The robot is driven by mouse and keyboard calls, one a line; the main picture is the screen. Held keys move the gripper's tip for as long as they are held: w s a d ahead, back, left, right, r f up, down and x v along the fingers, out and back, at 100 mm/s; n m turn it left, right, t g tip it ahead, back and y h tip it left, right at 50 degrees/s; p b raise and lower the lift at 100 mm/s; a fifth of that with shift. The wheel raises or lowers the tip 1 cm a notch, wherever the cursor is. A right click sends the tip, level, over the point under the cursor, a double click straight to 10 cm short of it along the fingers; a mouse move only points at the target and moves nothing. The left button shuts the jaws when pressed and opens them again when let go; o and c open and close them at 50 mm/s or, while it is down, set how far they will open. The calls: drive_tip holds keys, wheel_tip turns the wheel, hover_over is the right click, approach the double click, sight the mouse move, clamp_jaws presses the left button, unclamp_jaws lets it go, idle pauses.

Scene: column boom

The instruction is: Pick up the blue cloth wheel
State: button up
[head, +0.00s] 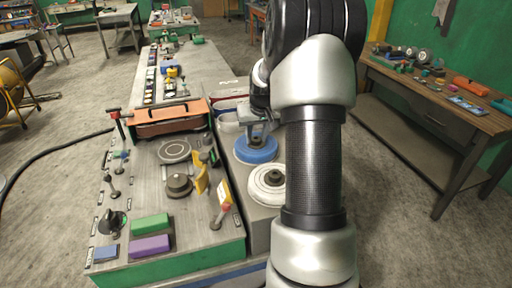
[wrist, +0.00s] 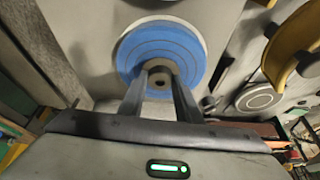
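The blue cloth wheel (head: 256,150) lies flat on the grey strip of the bench, just behind a white wheel. In the wrist view the blue wheel (wrist: 194,44) shows a pale rim and a tan hub (wrist: 160,66) with a dark hole. My gripper (head: 261,133) points down over the blue wheel. In the wrist view its two fingers (wrist: 160,80) are apart, one on each side of the hub. I see no clear sign that they press on the hub. The near part of the wheel is hidden by the fingers and the gripper body.
The white wheel (head: 267,185) with a dark hub stands close in front. A yellow guard piece (head: 201,179) and a red-tipped lever (head: 221,208) rise to the left.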

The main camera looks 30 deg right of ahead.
clamp_jaws()
drive_tip(key=shift+r, duration=0.2)
